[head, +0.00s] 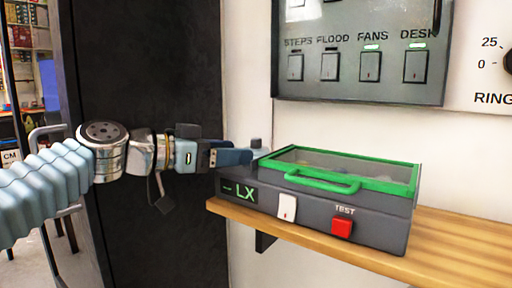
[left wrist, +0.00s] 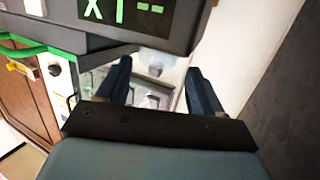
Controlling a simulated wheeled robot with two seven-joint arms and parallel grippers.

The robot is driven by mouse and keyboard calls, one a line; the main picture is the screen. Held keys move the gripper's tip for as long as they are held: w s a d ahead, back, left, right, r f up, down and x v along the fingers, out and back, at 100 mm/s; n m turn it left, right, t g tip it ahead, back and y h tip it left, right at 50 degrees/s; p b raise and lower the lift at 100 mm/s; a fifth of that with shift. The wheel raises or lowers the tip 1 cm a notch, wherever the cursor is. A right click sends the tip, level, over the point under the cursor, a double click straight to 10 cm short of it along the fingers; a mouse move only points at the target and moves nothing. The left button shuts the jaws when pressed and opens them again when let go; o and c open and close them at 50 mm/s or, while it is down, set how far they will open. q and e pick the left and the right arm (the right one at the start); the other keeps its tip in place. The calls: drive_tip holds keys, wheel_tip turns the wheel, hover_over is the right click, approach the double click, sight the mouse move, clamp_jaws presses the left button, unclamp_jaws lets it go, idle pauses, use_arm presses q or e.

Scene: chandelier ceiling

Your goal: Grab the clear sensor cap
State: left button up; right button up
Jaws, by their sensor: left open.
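A grey box (head: 300,203) with a "-- LX" display, a white switch and a red TEST button (head: 342,227) sits on a wooden shelf. A small dark knob (head: 256,143) stands at its upper left corner. I cannot make out the clear sensor cap for certain; the fingers partly cover that corner. My left gripper (head: 250,156) comes in level from the left, its blue fingertips at that corner, beside the knob. In the left wrist view the left gripper (left wrist: 157,68) is open, its fingers apart under the box's display edge (left wrist: 150,8). I cannot tell whether they touch anything.
The box has a clear lid in a green frame with a green handle (head: 320,182). The wooden shelf (head: 460,248) is bare to the right. A switch panel (head: 360,45) hangs on the wall above. A dark upright panel (head: 150,60) stands behind my left arm.

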sight(256, 148)
use_arm(q)
drive_tip(key=p+x, duration=0.1)
drive_tip(key=x, duration=0.4)
drive_tip(key=shift+d+f+p, duration=0.1)
drive_tip(key=shift+d+p, duration=0.1)
drive_tip(key=shift+p, duration=0.1)
drive_tip(key=shift+w+d+f, duration=0.15)
drive_tip(key=shift+w+d, duration=0.05)
drive_tip(key=shift+d, duration=0.1)
drive_tip(key=shift+c, duration=0.3)
drive_tip(key=c, duration=0.7)
drive_tip(key=shift+o, duration=0.2)
